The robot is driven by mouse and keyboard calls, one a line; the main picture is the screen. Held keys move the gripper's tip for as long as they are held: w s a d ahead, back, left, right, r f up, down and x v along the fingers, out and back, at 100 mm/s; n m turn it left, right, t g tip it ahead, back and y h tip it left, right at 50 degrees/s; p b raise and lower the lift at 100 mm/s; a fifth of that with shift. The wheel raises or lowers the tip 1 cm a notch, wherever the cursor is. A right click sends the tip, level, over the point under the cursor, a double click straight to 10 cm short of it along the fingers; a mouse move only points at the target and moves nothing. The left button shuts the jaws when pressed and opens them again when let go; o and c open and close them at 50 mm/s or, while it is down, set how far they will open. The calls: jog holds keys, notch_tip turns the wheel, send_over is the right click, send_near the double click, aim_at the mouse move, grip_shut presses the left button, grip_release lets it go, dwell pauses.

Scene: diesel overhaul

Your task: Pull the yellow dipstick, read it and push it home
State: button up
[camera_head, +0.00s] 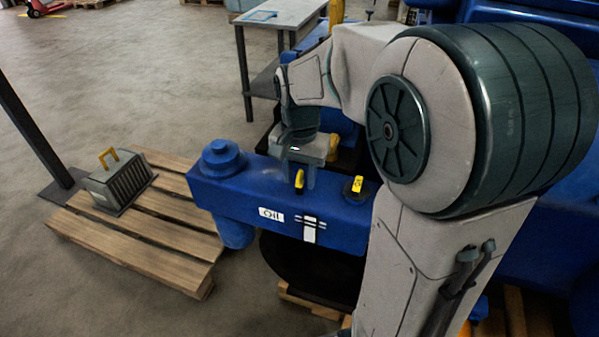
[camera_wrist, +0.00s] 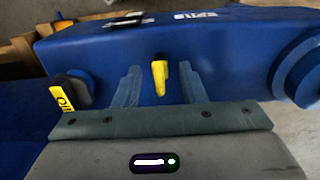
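My gripper (camera_head: 303,184) is just above the block at the handle. In the wrist view my gripper (camera_wrist: 160,72) has its two fingers apart, with the yellow handle (camera_wrist: 159,77) between them and clear gaps on both sides. A white plate with dark marks (camera_head: 309,229) is on the block's front face below the handle.
A black cap with a yellow tag (camera_head: 357,188) sits on the block to the right. A round blue cap (camera_head: 221,158) stands at the left end. A grey finned box (camera_head: 118,183) rests on a wooden pallet (camera_head: 180,245). A workbench (camera_head: 283,14) stands behind.

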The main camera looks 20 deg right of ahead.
jog(key=shift+r, duration=0.15)
notch_tip(320, 180, up, 14)
jog(key=shift+f, duration=0.2)
dwell(0.4)
jog(key=s+f+n+t, duration=0.3)
jog(key=s+f+n, duration=0.4)
jog(key=s+f, duration=0.5)
jog(key=shift+s+f, duration=0.35)
jog(key=shift+s, duration=0.55)
